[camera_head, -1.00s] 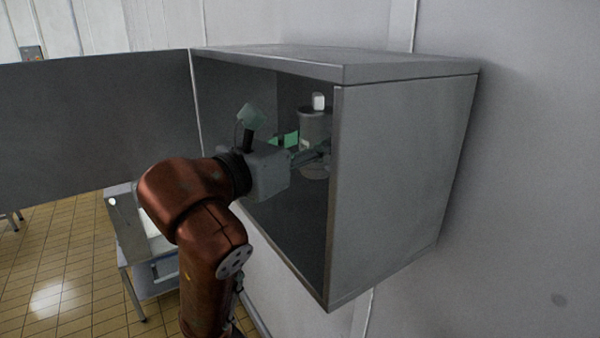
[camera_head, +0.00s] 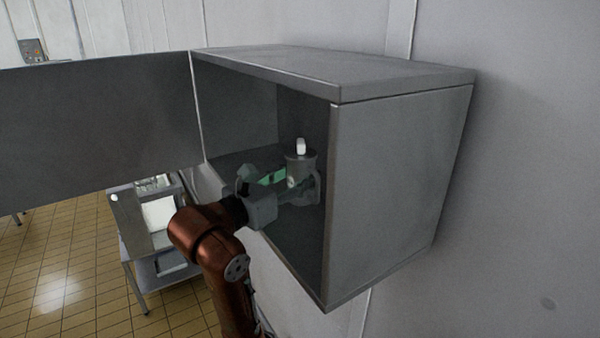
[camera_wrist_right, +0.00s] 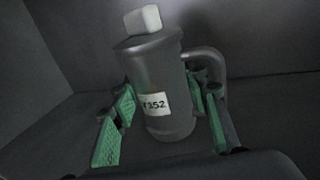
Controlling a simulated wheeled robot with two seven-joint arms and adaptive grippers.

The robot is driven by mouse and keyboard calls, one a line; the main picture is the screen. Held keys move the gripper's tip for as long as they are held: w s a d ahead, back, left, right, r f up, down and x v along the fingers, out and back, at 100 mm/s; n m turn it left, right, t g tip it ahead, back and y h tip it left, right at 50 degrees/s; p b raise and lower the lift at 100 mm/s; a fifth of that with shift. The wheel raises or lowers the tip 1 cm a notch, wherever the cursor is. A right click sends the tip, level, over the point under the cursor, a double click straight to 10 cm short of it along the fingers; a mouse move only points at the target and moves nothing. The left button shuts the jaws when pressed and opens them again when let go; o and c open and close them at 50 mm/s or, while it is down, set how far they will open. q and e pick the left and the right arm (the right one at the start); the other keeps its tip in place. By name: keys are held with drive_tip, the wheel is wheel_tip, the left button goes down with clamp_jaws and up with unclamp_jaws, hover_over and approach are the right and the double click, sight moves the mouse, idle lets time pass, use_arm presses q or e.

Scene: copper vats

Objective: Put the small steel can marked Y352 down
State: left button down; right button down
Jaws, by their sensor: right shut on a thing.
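The small steel can (camera_head: 302,165) is grey, with a side handle and a white block on its lid. It is inside the open grey wall cabinet (camera_head: 400,190), close to the right wall. In the wrist view the can (camera_wrist_right: 155,68) shows a white label reading Y352. My right gripper (camera_head: 294,186) is shut on it, and in the wrist view its green-padded fingers (camera_wrist_right: 163,97) stand on both sides of the can. The can looks about upright. I cannot tell whether its base touches the cabinet floor. My left gripper is not in view.
The cabinet door (camera_head: 95,130) stands wide open to the left. The cabinet's right front edge (camera_head: 329,210) is close beside my gripper. The cabinet floor left of the can looks clear. A low metal table (camera_head: 150,280) stands below left.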

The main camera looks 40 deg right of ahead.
drive_tip(key=shift+a, duration=0.15)
drive_tip(key=shift+f, duration=0.1)
drive_tip(key=c, duration=1.1)
unclamp_jaws()
drive_tip(key=shift+c, duration=0.2)
drive_tip(key=shift+r, duration=0.2)
drive_tip(key=a+b, duration=0.1)
drive_tip(key=a, duration=0.2)
drive_tip(key=s+a, duration=0.1)
drive_tip(key=a, duration=0.3)
drive_tip(key=s+a+b, duration=0.1)
drive_tip(key=a, duration=0.2)
drive_tip(key=shift+a+f+b, duration=0.1)
drive_tip(key=shift+a+b, duration=0.1)
drive_tip(key=shift+b, duration=0.1)
drive_tip(key=shift+s+a, duration=0.25)
drive_tip(key=shift+a, duration=0.45)
drive_tip(key=shift+d, duration=0.1)
